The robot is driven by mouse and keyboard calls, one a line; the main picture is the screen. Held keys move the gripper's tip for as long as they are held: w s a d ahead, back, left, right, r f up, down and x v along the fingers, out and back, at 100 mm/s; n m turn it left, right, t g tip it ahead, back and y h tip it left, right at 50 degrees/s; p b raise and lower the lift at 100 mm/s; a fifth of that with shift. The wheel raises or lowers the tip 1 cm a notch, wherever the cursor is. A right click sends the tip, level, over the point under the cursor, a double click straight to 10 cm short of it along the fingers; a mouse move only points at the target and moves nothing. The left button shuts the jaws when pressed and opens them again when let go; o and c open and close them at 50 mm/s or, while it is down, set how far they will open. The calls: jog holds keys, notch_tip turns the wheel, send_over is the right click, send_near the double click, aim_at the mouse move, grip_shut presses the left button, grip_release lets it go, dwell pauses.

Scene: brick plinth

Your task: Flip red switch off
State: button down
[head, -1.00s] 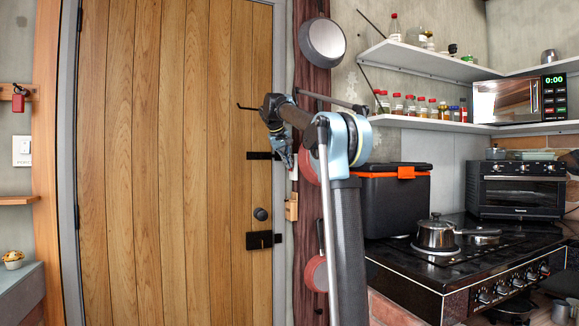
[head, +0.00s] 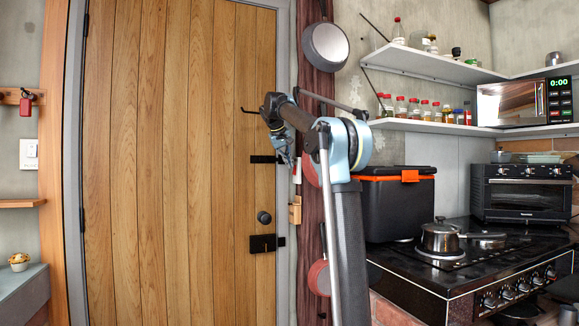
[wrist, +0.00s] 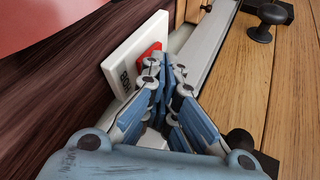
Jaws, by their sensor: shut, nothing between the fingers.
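The red switch (wrist: 150,52) sits on a white plate (wrist: 122,62) with dark lettering, mounted on dark wood beside the door frame in the wrist view. My gripper (wrist: 166,64) is shut and empty. Its fingertips are right by the red switch and partly cover it and the plate; I cannot tell whether they touch it. The switch's tilt is not clear. In the head view my gripper (head: 287,160) is in front of the door's right edge, next to a small white piece (head: 297,172) that seems to be the plate; the red part is hidden there.
A wooden door (head: 170,160) with a black knob (head: 264,217) is to the left. A dark wood post (head: 316,220) carries hanging pans. A black cooler box (head: 400,205) and a stove (head: 450,280) stand at the right. Another white switch plate (head: 29,153) is on the left wall.

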jog(key=a, duration=0.3)
jog(key=shift+s+r, duration=0.15)
jog(key=shift+s, duration=0.25)
jog(key=d+r+v, duration=0.1)
jog(key=v, duration=0.8)
jog(key=shift+d+r, duration=0.25)
jog(key=shift+d, duration=0.05)
jog(key=s+d+f+g+y, duration=0.1)
jog(key=s+d+f, duration=0.3)
jog(key=s+f, duration=0.8)
jog(key=s+d+f+m+g+y, duration=0.1)
jog(key=s+d+f, duration=0.3)
jog(key=s+f, duration=0.85)
jog(key=s+d+f+g+y, duration=0.1)
jog(key=s+d+f, duration=0.3)
jog(key=s+f, duration=1.35)
jog(key=f, duration=0.6)
jog(key=s+f+g+y, duration=0.1)
jog(key=s+f, duration=0.5)
jog(key=f, duration=0.6)
jog(key=shift+s, duration=0.25)
jog(key=shift+a, duration=0.15)
jog(key=shift+w+f, duration=0.25)
jog(key=shift+w, duration=0.2)
